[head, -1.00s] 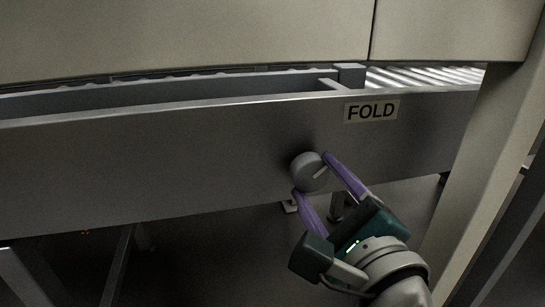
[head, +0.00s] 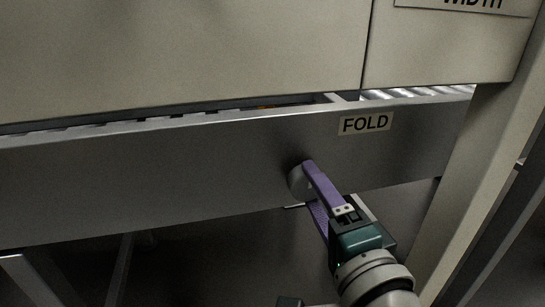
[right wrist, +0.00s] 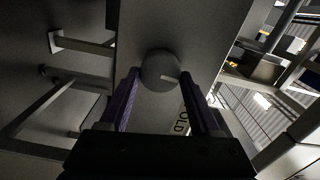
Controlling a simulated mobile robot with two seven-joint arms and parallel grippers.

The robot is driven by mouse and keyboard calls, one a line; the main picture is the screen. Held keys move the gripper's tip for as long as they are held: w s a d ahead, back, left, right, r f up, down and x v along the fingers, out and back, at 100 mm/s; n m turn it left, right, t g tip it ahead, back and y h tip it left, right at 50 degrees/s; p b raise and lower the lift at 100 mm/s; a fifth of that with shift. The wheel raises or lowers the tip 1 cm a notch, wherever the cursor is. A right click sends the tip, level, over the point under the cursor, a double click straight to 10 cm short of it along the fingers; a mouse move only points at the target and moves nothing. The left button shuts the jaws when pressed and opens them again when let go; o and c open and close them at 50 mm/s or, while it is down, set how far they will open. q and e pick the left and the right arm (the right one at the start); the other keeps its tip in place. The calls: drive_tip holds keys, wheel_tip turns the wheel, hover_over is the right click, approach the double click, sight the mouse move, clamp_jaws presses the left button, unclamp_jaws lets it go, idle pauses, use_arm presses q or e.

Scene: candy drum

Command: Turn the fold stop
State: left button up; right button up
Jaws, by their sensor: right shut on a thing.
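The fold stop is a round grey knob (head: 297,183) on the front of a long grey rail (head: 150,185), below and left of a "FOLD" label (head: 366,124). My right gripper (head: 310,187) is shut on the knob, with one purple finger above it and one below in the head view. In the right wrist view the knob (right wrist: 158,70) sits between the two finger ends and shows a short pale mark on its face. The fingers hide part of the knob in the head view.
A large beige panel (head: 190,55) overhangs the rail, with a partly cut-off "WIDTH" label (head: 465,5) at the upper right. A beige post (head: 480,190) stands right of my right arm. Rollers (head: 410,93) show behind the rail. Dark open space lies below.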

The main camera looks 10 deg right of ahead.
drive_tip(key=shift+n, duration=0.4)
drive_tip(key=o, duration=1.4)
drive_tip(key=shift+s, duration=0.1)
drive_tip(key=s+p, duration=0.1)
drive_tip(key=s, duration=0.4)
drive_tip(key=s+p, duration=0.1)
drive_tip(key=s, duration=0.3)
drive_tip(key=shift+s+d+p, duration=0.2)
drive_tip(key=shift+s+p, duration=0.2)
